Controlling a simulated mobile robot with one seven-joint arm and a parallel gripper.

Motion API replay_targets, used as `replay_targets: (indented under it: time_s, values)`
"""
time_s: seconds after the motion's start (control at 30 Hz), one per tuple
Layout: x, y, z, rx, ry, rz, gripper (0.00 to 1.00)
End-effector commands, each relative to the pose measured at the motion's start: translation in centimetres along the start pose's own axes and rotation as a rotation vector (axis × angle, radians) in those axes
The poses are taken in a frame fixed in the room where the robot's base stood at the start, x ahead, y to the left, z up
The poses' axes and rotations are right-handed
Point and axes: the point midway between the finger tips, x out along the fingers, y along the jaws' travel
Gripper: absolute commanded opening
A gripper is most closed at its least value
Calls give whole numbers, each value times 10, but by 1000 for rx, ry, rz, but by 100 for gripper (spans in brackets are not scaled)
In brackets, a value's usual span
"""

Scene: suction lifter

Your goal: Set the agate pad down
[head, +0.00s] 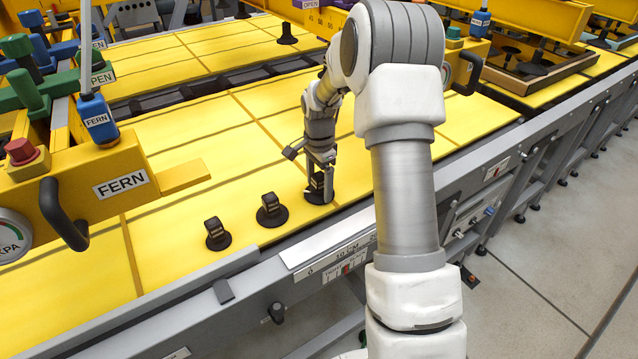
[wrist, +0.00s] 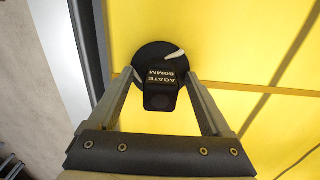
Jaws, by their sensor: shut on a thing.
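The agate pad (wrist: 160,76) is a black suction pad with a round disc and a block lettered "AGATE 80MM". My gripper (wrist: 158,86) has one finger on each side of the block and is shut on it. In the head view the pad (head: 319,194) is upright at the lower end of my gripper (head: 320,177), over the yellow panel near its front edge. Its disc is at or very close to the yellow surface; I cannot tell whether it touches. My fingers partly hide the block in the head view.
Two similar black pads, a near one (head: 217,236) and a middle one (head: 271,211), stand in a row to the left on the yellow panel (head: 185,262). A grey rail (head: 330,250) runs along the front. A yellow FERN lifter (head: 95,180) stands at left.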

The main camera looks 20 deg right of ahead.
Motion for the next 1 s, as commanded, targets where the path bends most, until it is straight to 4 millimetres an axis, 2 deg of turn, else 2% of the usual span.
replay_targets:
  time_s: [0.03, 0.1, 0.13, 0.37, 0.47, 0.57, 0.9, 1.0]
  values:
    - [1, 0, 0, 0, -1, 1, 85]
    - [1, 0, 0, 0, -1, 2, 97]
    - [1, 0, 0, 0, -1, 2, 100]
    - [0, 0, 0, -1, 0, 1, 100]
    - [-7, 0, 0, -1, 1, -1, 100]
    - [-22, -1, 0, -1, 1, -2, 100]
    - [-93, 0, 0, -1, 2, -3, 100]
    - [-107, 0, 0, -1, 1, -1, 100]
